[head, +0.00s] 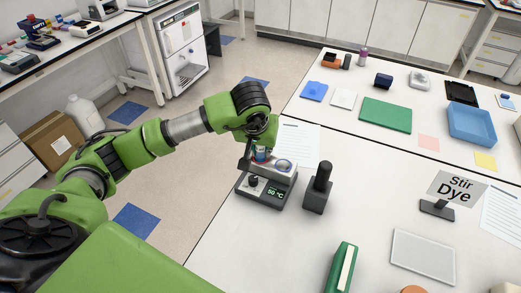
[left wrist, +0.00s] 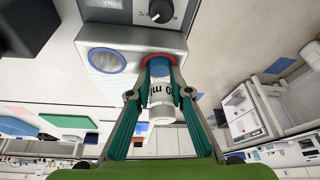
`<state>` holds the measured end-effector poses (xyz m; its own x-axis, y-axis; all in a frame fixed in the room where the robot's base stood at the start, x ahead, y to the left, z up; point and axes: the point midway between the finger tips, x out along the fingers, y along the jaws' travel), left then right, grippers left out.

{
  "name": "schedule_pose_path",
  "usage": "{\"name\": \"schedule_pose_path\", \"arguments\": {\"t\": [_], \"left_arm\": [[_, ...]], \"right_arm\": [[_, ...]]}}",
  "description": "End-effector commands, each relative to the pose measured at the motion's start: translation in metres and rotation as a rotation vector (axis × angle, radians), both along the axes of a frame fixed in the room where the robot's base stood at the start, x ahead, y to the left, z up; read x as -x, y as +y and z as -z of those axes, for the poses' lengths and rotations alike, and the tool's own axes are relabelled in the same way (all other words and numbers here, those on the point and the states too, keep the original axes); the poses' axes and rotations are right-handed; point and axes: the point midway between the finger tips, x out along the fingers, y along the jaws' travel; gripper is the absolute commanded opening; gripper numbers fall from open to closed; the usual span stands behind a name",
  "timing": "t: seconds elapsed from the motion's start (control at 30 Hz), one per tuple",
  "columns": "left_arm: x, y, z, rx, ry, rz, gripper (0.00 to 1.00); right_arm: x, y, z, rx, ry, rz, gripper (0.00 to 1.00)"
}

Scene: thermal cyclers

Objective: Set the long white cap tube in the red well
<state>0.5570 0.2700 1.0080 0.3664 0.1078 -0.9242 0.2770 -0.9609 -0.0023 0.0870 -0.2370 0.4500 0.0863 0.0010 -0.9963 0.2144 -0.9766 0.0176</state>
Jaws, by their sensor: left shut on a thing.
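The heater block (head: 267,187), a grey device with a knob and a green display, stands on the near table. In the left wrist view it shows a red-ringed well (left wrist: 173,62) and a blue-ringed well (left wrist: 106,60). The tube (left wrist: 162,98) has a white part with black print and a blue part pointing at the red well. Its blue end overlaps the red ring; how deep it sits I cannot tell. My left gripper (left wrist: 161,93) is shut around the tube; it also shows over the device in the head view (head: 260,156). My right gripper is not in view.
A dark block with an upright handle (head: 318,188) stands close to the right of the device. A "Stir Dye" sign (head: 457,188), a pale flat plate (head: 423,256) and a green item (head: 341,267) lie further right. A blue tray (head: 472,124) is at the back.

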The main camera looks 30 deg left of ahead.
Motion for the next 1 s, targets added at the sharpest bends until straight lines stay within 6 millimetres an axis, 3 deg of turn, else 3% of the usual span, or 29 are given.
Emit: {"name": "schedule_pose_path", "arguments": {"t": [0.03, 0.07, 0.1, 0.57, 0.7, 0.8, 1.0], "left_arm": [[0.0, 0.0, -0.001, 0.001, -0.001, 0.0, 0.0], [0.0, 0.0, -0.001, 0.001, -0.001, 0.0, 0.27], [0.0, 0.0, -0.001, 0.001, -0.001, 0.0, 0.36], [0.0, -0.001, -0.008, 0.002, -0.002, 0.0, 0.36], [0.0, -0.001, -0.021, 0.003, -0.004, -0.001, 0.36], [0.008, -0.003, -0.039, 0.0, -0.01, 0.001, 0.36], [0.026, -0.008, -0.083, 0.001, -0.01, 0.001, 0.36]], "right_arm": [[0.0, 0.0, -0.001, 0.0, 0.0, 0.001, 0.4], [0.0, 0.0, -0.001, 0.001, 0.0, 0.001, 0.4], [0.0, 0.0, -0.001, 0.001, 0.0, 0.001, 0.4], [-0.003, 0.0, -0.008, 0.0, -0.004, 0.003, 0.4], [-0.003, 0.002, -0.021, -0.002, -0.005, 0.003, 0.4], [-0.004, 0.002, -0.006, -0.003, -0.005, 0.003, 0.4], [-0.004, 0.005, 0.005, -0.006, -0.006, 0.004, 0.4]]}}
